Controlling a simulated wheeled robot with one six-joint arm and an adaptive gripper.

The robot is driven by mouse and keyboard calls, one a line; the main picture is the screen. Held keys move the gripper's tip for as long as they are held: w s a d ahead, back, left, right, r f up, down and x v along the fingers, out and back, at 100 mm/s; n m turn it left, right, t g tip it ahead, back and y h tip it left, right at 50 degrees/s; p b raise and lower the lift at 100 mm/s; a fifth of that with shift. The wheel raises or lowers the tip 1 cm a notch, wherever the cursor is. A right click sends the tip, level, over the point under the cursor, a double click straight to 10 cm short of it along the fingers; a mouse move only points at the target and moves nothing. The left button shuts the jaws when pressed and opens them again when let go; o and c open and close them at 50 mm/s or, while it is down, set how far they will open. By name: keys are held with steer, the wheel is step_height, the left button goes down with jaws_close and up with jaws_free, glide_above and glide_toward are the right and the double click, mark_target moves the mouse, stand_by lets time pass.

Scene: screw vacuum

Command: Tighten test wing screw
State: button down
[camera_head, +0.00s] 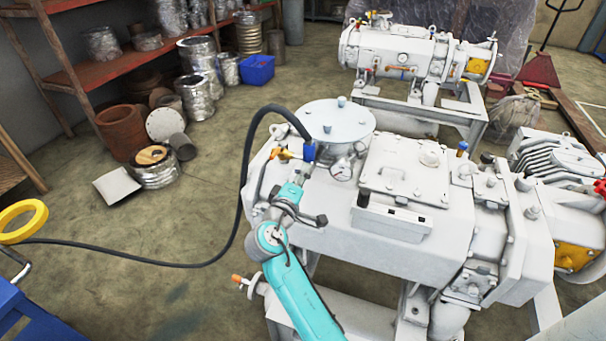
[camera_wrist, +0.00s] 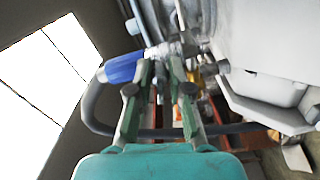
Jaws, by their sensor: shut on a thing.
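My gripper (camera_head: 303,170) reaches up to the side of the white vacuum pump (camera_head: 330,222), close to the round lid. In the wrist view, the green fingers of my gripper (camera_wrist: 162,58) close together on a small pale metal piece, the test wing screw (camera_wrist: 165,48). The fingertips hide most of it, so its wings and how deep it sits cannot be made out. A blue hose end (camera_wrist: 122,68) lies right beside the fingertips and also shows in the head view (camera_head: 309,152). The screw is too small to tell apart in the head view.
A black hose (camera_head: 243,190) arches from the blue end down to the floor at left. Open floor lies to the left.

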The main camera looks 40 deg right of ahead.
steer(key=shift+f+m, duration=0.1)
steer(key=shift+m, duration=1.2)
steer(key=c, duration=1.1)
jaws_free()
steer(key=shift+o, duration=0.2)
steer(key=v, duration=1.2)
